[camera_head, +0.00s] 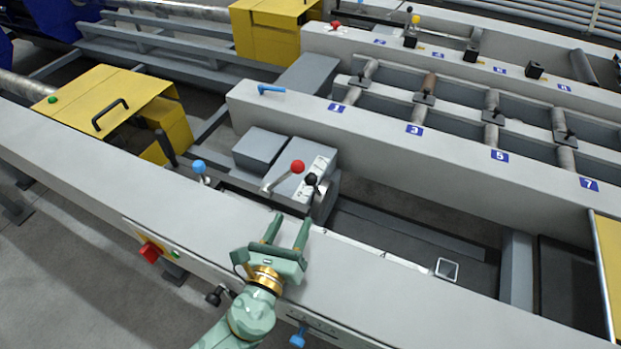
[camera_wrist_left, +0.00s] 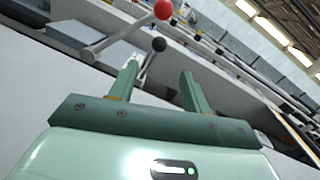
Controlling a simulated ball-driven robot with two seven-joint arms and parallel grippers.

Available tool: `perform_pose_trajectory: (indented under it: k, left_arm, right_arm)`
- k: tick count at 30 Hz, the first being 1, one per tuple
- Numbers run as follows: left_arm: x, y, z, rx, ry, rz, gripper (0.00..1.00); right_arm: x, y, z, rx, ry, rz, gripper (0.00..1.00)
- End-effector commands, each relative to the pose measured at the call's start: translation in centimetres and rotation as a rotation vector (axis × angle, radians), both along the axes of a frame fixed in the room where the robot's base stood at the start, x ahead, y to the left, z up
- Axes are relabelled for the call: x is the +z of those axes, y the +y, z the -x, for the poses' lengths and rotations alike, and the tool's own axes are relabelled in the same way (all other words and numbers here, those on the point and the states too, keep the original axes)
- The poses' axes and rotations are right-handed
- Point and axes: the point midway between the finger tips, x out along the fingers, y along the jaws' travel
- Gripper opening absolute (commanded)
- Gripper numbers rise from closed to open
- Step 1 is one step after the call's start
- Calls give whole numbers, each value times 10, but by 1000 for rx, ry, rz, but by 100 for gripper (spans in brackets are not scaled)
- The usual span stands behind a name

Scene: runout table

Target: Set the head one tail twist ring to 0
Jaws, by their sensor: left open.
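My left gripper (camera_head: 287,230) is open and empty above the near grey beam, its two green fingers pointing at the grey lever box (camera_head: 285,185). In the left wrist view the open fingers (camera_wrist_left: 158,75) show with nothing between them. On the box stand a red-ball lever (camera_head: 297,167) and a black-ball lever (camera_head: 312,180), beside a pale marked plate (camera_head: 318,165). Both balls, red (camera_wrist_left: 163,9) and black (camera_wrist_left: 158,44), also show beyond the fingers in the left wrist view, apart from them. I cannot make out which part is the tail twist ring or its setting.
A blue-knob lever (camera_head: 199,167) stands left of the box. A red switch (camera_head: 150,252) and a blue handle (camera_head: 298,339) are on the near beam's front. The numbered roller beam (camera_head: 400,140) lies behind. Yellow covers (camera_head: 105,95) stand at the left. The near beam's top is mostly clear.

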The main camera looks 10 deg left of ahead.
Motion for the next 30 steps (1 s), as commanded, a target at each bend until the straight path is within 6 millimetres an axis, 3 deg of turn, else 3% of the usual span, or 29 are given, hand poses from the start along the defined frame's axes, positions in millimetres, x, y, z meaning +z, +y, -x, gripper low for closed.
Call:
perform_pose_trajectory:
  k: [9, 15, 21, 29, 30]
  left_arm:
    - [1, -17, -81, 4, -2, 5, 48]
    - [-1, -25, -116, 4, 1, 3, 48]
    - [0, -27, -130, 3, 1, 4, 48]
    - [1, -28, -130, 3, 1, 4, 48]
    - [1, -28, -130, 3, 1, 4, 37]
  right_arm:
    - [-4, -1, 0, -1, 1, 1, 0]
    - [-10, -1, 2, -2, 5, 2, 0]
    - [-12, -1, 2, -2, 7, 1, 0]
    - [-11, -1, 2, -1, 6, 1, 0]
    - [-11, -1, 2, -1, 6, 1, 0]
